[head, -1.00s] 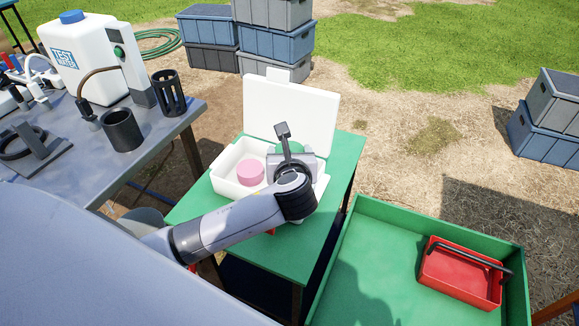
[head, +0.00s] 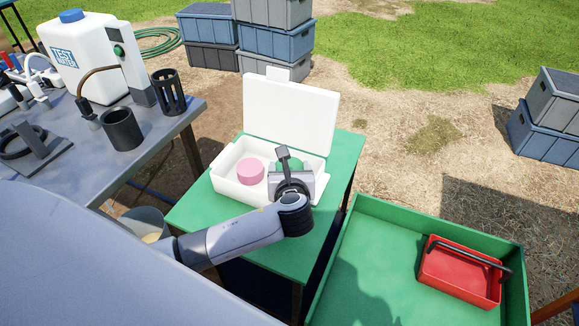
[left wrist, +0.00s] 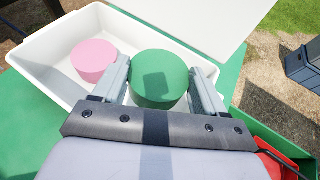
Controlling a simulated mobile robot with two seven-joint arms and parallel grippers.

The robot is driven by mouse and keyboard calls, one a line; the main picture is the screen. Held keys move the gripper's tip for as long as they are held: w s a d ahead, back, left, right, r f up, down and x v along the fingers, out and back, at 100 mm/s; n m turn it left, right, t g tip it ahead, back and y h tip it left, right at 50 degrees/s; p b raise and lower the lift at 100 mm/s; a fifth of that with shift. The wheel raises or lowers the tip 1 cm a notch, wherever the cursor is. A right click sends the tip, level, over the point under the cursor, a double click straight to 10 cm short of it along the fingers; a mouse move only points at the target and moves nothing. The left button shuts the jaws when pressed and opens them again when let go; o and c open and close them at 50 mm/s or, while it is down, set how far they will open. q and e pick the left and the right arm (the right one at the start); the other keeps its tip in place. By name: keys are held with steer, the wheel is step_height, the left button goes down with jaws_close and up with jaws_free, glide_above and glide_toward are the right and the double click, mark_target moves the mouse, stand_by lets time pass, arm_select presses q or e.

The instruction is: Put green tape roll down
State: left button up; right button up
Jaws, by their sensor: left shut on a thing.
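The green tape roll (left wrist: 158,78) is between the fingers of my left gripper (left wrist: 160,88), which is shut on it. In the head view the roll (head: 289,161) is partly hidden behind the left gripper (head: 288,172). It is at the right part of an open white box (head: 228,190); I cannot tell if it touches the box floor. A pink roll (head: 250,172) sits in the box to the left of it, and it also shows in the left wrist view (left wrist: 93,60). My right gripper is in neither view.
The box stands on a green table (head: 268,245) with its white lid (head: 290,112) raised at the back. A green tray (head: 385,260) with a red carrier (head: 455,275) is at the right. A grey table (head: 70,165) with black holders is at the left.

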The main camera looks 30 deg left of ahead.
arm_select(q)
steer(key=o, duration=1)
steer(key=shift+o, duration=0.2)
steer(key=shift+r, duration=0.3)
steer(key=v, duration=1.2)
steer(key=shift+r, duration=0.35)
steer(key=shift+s, duration=0.1)
